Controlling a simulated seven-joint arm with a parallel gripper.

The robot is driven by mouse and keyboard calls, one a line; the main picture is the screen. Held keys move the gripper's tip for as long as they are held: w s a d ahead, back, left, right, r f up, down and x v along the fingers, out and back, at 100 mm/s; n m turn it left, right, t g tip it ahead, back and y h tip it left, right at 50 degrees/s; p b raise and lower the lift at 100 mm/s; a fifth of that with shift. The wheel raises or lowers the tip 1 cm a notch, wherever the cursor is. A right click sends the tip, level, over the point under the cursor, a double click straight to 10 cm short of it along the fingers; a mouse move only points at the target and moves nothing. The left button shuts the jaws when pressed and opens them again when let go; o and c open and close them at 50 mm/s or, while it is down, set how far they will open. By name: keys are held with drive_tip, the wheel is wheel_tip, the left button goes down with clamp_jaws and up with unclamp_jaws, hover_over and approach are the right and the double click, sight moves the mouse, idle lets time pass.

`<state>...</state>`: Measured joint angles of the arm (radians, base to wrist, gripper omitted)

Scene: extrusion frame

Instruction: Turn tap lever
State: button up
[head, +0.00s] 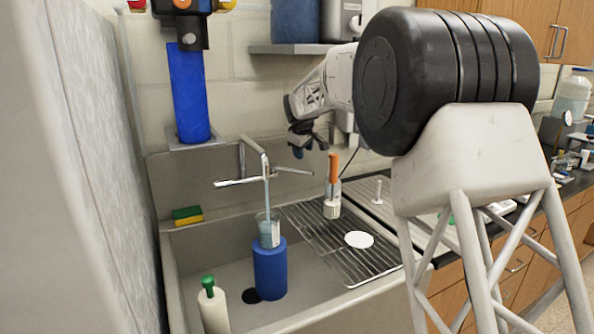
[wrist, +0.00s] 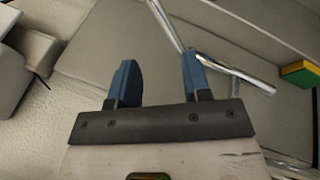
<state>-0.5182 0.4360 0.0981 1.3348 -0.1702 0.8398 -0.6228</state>
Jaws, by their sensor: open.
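The metal tap (head: 265,165) stands at the back of the sink, with one lever (head: 238,182) pointing left and another lever (head: 294,170) pointing right. A pale blue stream runs from the spout down into a glass beaker (head: 268,230), which stands on a blue cylinder (head: 270,268). My gripper (head: 312,148) is open and empty, above and right of the right lever in the head view. In the wrist view my gripper (wrist: 157,68) has its two blue fingers apart. A tap pipe (wrist: 165,22) and a lever (wrist: 240,76) show beyond the right finger; I cannot tell which lever.
A yellow-green sponge (head: 187,215) lies on the sink's left ledge. A white bottle with a green top (head: 212,305) stands in front. A wire rack (head: 320,245) right of the basin holds an orange-handled brush (head: 333,170) and a white disc (head: 358,239). A shelf (head: 290,49) is above.

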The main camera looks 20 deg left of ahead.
sight(292, 170)
drive_tip(key=shift+w+a+f+n+g+h, duration=0.35)
drive_tip(key=shift+w+a+n+g, duration=0.35)
drive_tip(key=shift+a+n, duration=0.15)
drive_tip(key=shift+w+a+f+n+g+h, duration=0.2)
drive_tip(key=shift+w+a+n+g+h, duration=0.15)
drive_tip(key=shift+w+a+n+g, duration=0.45)
drive_tip(key=shift+s+f, duration=0.1)
drive_tip(key=shift+w+f, duration=0.25)
drive_tip(key=shift+f, duration=1)
drive_tip(key=shift+w+f, duration=0.25)
drive_tip(key=shift+f, duration=1)
drive_tip(key=shift+w+f, duration=0.25)
drive_tip(key=shift+f, duration=1)
clamp_jaws()
